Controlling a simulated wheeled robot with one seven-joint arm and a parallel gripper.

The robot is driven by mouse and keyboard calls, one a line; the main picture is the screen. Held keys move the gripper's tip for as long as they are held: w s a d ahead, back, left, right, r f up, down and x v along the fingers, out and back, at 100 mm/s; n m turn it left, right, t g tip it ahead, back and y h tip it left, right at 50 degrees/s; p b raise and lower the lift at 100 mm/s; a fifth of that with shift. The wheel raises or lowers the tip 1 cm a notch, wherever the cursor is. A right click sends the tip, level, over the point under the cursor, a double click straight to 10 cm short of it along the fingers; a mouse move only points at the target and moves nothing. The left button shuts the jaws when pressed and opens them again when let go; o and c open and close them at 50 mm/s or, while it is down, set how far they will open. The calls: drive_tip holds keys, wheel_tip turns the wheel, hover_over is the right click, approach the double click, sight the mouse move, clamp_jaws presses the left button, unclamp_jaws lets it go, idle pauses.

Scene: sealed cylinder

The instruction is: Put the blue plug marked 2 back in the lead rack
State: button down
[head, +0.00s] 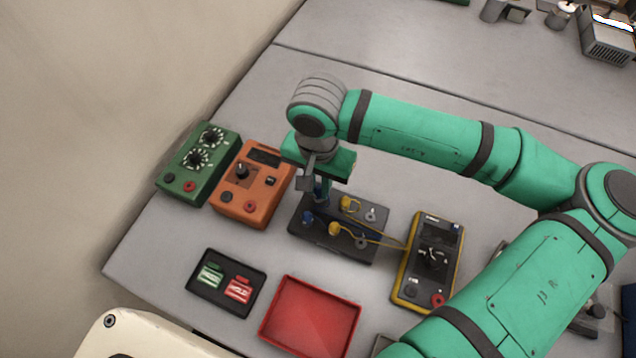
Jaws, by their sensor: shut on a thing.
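My gripper (319,186) points down over the upper left of a dark board. It is shut on a blue plug (321,197), which is small and partly covered by the fingers; its mark cannot be read. I cannot tell whether this plug touches the board. Another blue plug (308,218) is at the board's left side. The dark board (348,250) also bears yellow plugs (334,229) and grey round posts (370,214). I cannot tell for sure whether this board is the lead rack.
A green box with dials (180,170) and an orange box (240,205) stand left. A black-and-yellow meter (414,238) stands right, with a yellow lead running towards it. A black tray (220,308) with tags and an empty red tray (310,318) lie in front. My arm hides the right side.

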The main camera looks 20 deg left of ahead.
drive_tip(key=shift+s+f, duration=0.3)
drive_tip(key=shift+f, duration=0.65)
drive_tip(key=c, duration=1.6)
unclamp_jaws()
drive_tip(key=shift+w, duration=0.2)
drive_tip(key=shift+d+r, duration=0.1)
drive_tip(key=shift+w+r, duration=0.1)
drive_tip(key=shift+r, duration=0.1)
wheel_tip(320, 180, up, 10)
drive_tip(key=shift+r, duration=0.15)
